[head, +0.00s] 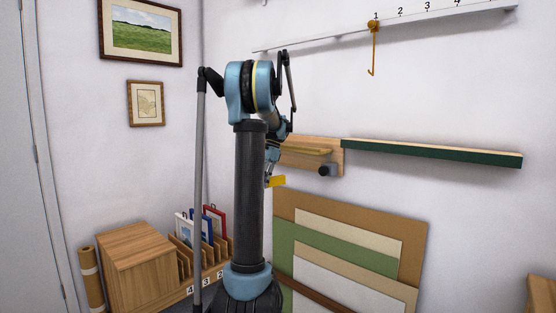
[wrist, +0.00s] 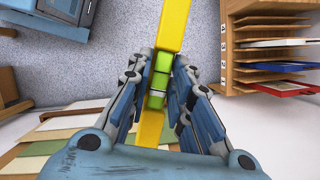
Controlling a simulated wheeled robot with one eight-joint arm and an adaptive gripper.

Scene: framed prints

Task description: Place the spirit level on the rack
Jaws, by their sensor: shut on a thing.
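The spirit level is a yellow bar with a green middle part (wrist: 151,126); in the head view a short yellow piece of it (head: 276,182) shows beside my arm. My gripper (wrist: 159,92) is shut on its middle, and the bar runs out past the fingers at both ends. In the head view my gripper (head: 271,168) is mostly hidden behind my arm column. A wooden wall rack (head: 335,157) with a ledge and a dark round knob is just right of my gripper. The level is apart from it, below the ledge.
A slotted wooden rack with number tags (head: 207,279) holds several framed prints on the left; it also shows in the wrist view (wrist: 225,45). A green-fronted wall shelf (head: 430,153) extends right. Boards (head: 350,235) lean below. A hook (head: 373,50) hangs from a numbered rail.

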